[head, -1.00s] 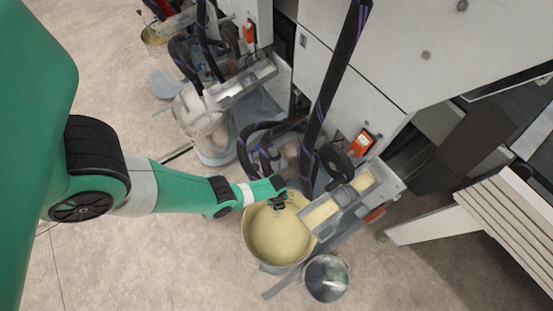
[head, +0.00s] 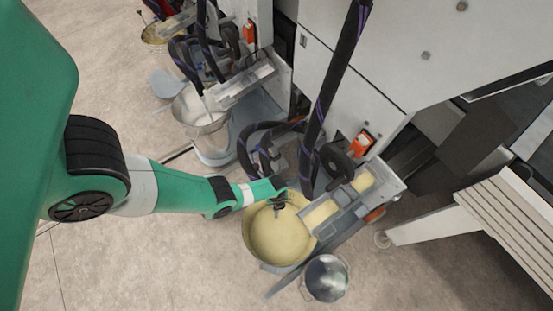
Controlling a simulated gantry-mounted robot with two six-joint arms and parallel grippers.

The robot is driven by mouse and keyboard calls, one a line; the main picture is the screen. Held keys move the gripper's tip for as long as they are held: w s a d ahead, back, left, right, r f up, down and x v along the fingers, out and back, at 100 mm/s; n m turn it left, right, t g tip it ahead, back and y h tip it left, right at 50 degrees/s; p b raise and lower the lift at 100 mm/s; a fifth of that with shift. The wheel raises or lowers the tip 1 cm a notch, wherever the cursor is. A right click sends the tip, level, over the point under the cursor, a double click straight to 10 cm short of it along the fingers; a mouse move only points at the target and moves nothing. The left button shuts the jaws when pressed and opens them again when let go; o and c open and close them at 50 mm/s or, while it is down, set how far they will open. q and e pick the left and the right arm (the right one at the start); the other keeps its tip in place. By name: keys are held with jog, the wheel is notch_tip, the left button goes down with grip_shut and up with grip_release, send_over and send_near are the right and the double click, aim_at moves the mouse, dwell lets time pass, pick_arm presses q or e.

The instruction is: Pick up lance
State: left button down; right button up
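My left gripper (head: 281,204) is a small dark tool at the end of the green arm, over the back rim of a bucket of cream-coloured liquid (head: 278,238). It is too small to tell whether its fingers are open or shut. I cannot make out a lance for certain. Dark hoses with purple stripes (head: 318,115) run down behind the bucket, and a dark curved handle-like part (head: 337,163) sits right of the gripper. My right gripper is not in view.
A grey trough with cream liquid (head: 322,212) overhangs the bucket on the right. A small metal pail (head: 326,278) stands on the floor in front. A second bucket with white liquid (head: 200,120) stands further back. White slatted steps (head: 515,215) are at right. The floor at lower left is clear.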

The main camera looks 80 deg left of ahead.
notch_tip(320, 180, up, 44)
jog(key=p, duration=4.4)
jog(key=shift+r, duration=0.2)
